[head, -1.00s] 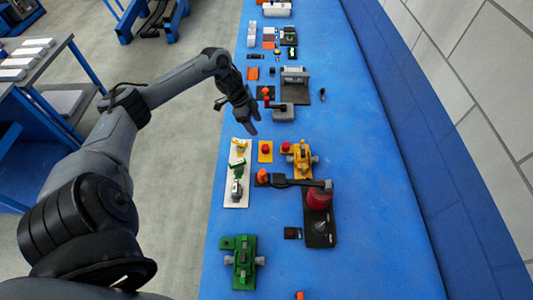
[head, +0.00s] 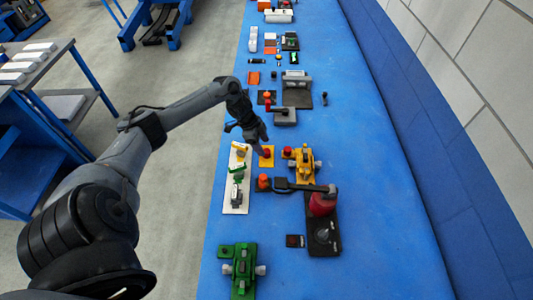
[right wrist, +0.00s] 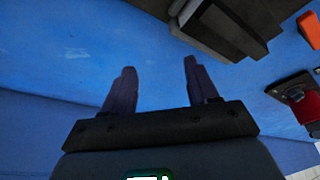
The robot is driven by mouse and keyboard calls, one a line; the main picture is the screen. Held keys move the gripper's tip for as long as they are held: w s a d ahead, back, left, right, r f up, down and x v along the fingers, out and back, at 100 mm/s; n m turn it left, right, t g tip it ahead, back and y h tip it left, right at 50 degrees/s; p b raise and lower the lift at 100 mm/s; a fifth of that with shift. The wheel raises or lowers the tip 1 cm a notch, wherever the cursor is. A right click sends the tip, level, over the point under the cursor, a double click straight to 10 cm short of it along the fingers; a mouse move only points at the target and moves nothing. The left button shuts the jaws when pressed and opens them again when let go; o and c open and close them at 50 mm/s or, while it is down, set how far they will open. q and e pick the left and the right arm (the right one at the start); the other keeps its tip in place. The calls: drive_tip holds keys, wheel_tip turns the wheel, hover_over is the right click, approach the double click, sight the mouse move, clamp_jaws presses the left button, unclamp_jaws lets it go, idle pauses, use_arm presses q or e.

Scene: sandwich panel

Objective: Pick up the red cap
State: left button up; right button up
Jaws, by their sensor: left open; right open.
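A small red cap (head: 267,153) sits on a yellow square plate (head: 267,162) on the blue bench. My left gripper (head: 263,146) is open and points down right at this cap, partly covering it. I cannot tell whether its fingers touch the cap. A second red cap (head: 287,152) is beside the yellow valve body (head: 304,166). My right gripper (right wrist: 158,78) is open and empty in the right wrist view, above bare blue surface. It is not visible in the head view.
A white board (head: 237,205) with small valve parts lies left of the plate. An orange cap (head: 263,182) and a black-handled red device (head: 321,205) are nearer me. A green valve (head: 243,268) lies nearest. The bench's right side is clear.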

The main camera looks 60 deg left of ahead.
sight(266, 151)
use_arm(q)
drive_tip(key=x, duration=0.4)
drive_tip(key=shift+s+d, duration=0.1)
drive_tip(key=shift+c, duration=0.3)
drive_tip(key=c, duration=1.1)
drive_tip(key=shift+o, duration=0.2)
drive_tip(key=shift+r, duration=0.1)
